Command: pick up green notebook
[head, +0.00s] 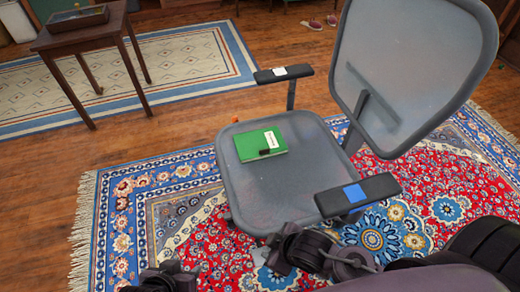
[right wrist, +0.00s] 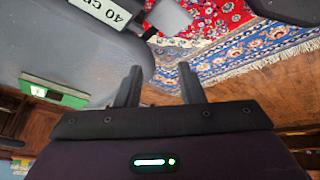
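The green notebook (head: 253,146) lies flat on the grey chair seat (head: 270,190), with a white label and a small dark mark on its cover. It also shows at the left of the right wrist view (right wrist: 50,92), seen nearly edge-on. My right gripper (head: 287,240) is at the seat's front edge in the head view, apart from the notebook. In the right wrist view its two fingers (right wrist: 158,84) stand apart with nothing between them. My left gripper (head: 160,278) is at the bottom edge, partly cut off; its fingers are unclear.
The chair's near armrest (head: 357,195) with a blue patch and far armrest (head: 284,74) flank the seat. The tall backrest (head: 405,70) stands at right. A patterned rug (head: 130,215) lies below. A wooden side table (head: 85,38) is at far left.

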